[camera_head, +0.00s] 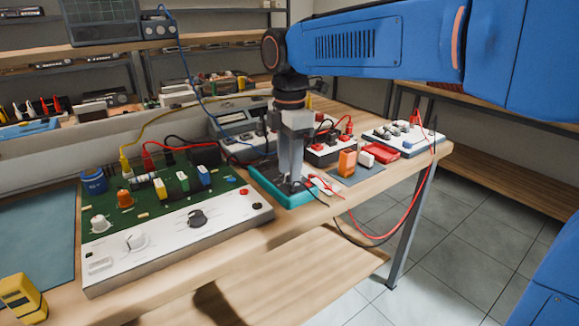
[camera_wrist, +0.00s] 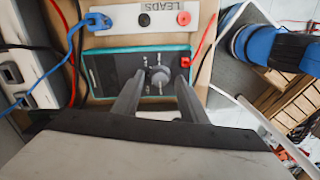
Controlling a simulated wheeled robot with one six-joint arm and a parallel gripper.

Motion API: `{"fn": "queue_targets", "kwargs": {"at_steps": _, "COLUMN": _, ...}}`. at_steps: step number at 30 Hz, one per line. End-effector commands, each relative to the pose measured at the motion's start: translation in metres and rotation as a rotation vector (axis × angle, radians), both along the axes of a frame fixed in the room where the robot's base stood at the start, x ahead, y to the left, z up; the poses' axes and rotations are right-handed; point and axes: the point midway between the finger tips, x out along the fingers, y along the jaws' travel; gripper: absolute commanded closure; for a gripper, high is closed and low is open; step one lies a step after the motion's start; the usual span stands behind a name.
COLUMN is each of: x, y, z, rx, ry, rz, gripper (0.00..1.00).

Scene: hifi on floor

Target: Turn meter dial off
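The meter is a teal-rimmed box with a dark face, lying flat on the bench below my gripper in the head view (camera_head: 268,184). In the wrist view its teal rim (camera_wrist: 140,51) frames the face, and a round grey dial (camera_wrist: 160,76) with a light pointer sits near the middle. My gripper (camera_wrist: 160,82) is open, with one finger on each side of the dial. Whether either finger touches the dial, I cannot tell. In the head view my gripper (camera_head: 292,182) points down over the meter and hides its dial.
A green circuit board (camera_head: 150,205) with knobs stands left of the meter. A white LEADS strip (camera_wrist: 155,18) lies beside the meter in the wrist view. Red and black cables run close by, with a red cable (camera_head: 385,236) hanging past the bench's front edge. Small blocks stand to the right.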

Motion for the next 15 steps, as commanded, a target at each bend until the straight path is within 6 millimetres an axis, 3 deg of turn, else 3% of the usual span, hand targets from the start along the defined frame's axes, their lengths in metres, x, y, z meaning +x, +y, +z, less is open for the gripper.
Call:
{"fn": "queue_targets", "kwargs": {"at_steps": 8, "x": 0.0, "y": 0.0, "z": 0.003, "rx": 0.0, "ry": -0.001, "rz": 0.0, "gripper": 0.61}}
{"fn": "queue_targets", "kwargs": {"at_steps": 15, "x": 0.001, "y": 0.0, "z": 0.037, "rx": 0.001, "ry": -0.002, "rz": 0.0, "gripper": 0.61}}
